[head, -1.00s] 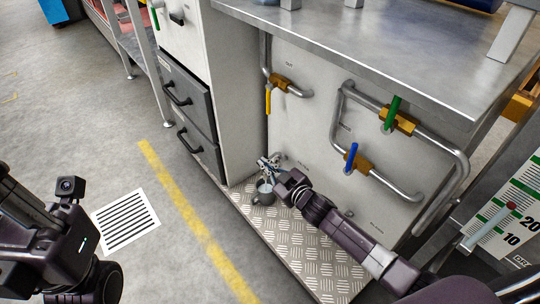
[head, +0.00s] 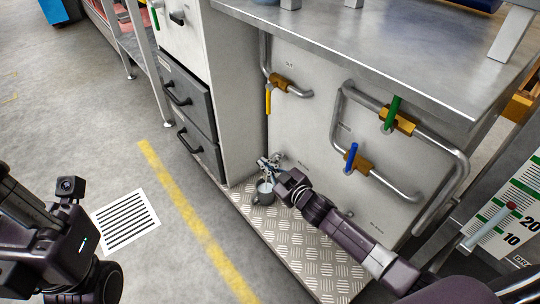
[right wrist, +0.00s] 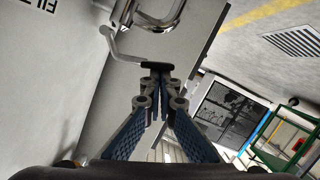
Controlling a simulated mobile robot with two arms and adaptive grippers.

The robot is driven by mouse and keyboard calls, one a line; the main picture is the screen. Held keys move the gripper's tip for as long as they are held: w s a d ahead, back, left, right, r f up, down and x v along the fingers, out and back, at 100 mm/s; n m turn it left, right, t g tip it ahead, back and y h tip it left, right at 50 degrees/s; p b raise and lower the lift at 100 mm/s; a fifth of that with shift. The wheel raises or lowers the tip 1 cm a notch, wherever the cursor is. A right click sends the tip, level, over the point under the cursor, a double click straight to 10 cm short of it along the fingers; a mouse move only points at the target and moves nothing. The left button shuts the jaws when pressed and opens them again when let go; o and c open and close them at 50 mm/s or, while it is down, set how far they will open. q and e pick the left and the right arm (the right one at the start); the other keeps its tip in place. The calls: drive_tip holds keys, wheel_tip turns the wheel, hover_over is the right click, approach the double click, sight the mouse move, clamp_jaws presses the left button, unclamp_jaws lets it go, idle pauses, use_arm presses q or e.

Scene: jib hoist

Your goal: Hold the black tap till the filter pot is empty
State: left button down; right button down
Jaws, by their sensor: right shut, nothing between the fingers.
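My right gripper (head: 269,164) is low by the white panel, just above a grey mug (head: 263,194) on the ribbed metal step. In the right wrist view its fingers (right wrist: 157,88) are shut with nothing between them. The black tap (right wrist: 157,66) lies across just beyond the fingertips, on a bent metal pipe (right wrist: 122,52); I cannot tell whether the fingertips touch it. In the head view the gripper largely hides the tap. I cannot make out the filter pot or its level. Only my left arm shows at the lower left; its fingers are out of view.
The panel carries pipes with a yellow-handled valve (head: 268,101), a green-handled valve (head: 393,112) and a blue-handled valve (head: 351,157). A steel counter (head: 380,50) overhangs it. Grey drawers (head: 188,100) stand to the left. The floor (head: 150,230) beyond the step is clear, with a grate (head: 126,221).

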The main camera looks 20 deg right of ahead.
drive_tip(key=shift+s, duration=0.1)
idle(0.5)
drive_tip(key=v, duration=0.7)
drive_tip(key=shift+s+d+r, duration=0.1)
drive_tip(key=shift+s, duration=0.05)
idle(0.3)
